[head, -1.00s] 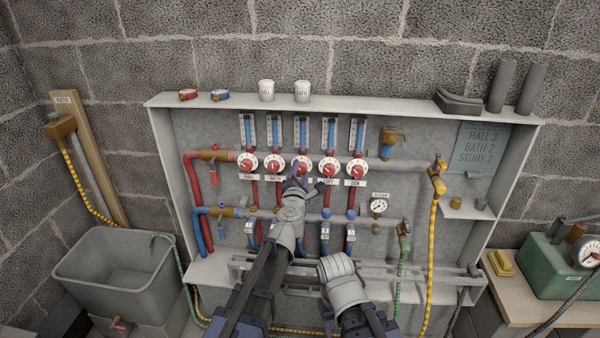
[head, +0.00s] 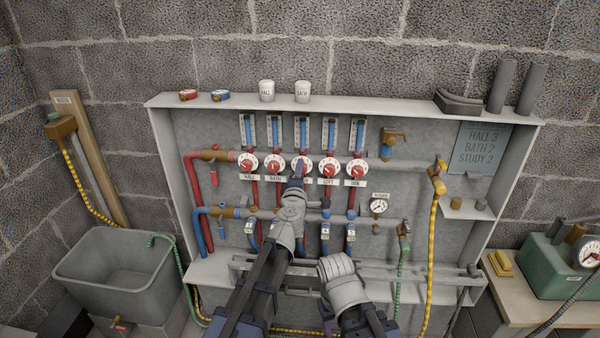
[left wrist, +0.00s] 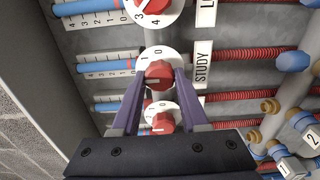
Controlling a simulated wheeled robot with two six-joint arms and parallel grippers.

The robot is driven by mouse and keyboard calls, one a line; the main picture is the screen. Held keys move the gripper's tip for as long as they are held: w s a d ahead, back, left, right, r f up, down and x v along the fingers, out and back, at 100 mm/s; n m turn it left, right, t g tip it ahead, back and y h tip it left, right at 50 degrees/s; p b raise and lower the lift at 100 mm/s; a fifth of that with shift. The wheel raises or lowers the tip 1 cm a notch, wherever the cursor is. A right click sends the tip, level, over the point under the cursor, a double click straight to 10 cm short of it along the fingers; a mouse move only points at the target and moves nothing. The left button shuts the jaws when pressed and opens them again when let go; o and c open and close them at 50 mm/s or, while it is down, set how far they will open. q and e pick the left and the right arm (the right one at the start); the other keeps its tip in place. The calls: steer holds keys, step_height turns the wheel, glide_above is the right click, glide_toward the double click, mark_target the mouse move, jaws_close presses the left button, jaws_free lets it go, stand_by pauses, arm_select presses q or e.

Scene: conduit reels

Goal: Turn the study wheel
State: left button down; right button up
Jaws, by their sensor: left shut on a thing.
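The study wheel (left wrist: 158,73) is a red knob on a white numbered dial, beside a STUDY label (left wrist: 202,65) in the left wrist view. My left gripper (left wrist: 154,76) has its purple fingers on either side of this knob, shut on it. A pale mark shows on the knob's lower left, but its exact setting is hard to read. In the head view the study wheel (head: 301,168) is the middle dial of the row, partly hidden behind my left gripper (head: 299,173). My right gripper's fingers do not show.
Neighbouring dials, bath (head: 274,166) and loft (head: 329,168), stand close on both sides. Red and blue pipes run below. A board (head: 482,147) lists HALL 3, BATH 2, STUDY 2. Two white cups (head: 266,91) stand on the top shelf. A grey tub (head: 118,268) is at left.

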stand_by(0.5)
arm_select(q)
steer(key=shift+c, duration=2.1)
jaws_free()
steer(key=s, duration=0.7)
steer(key=shift+s, duration=0.4)
steer(key=shift+m, duration=0.3)
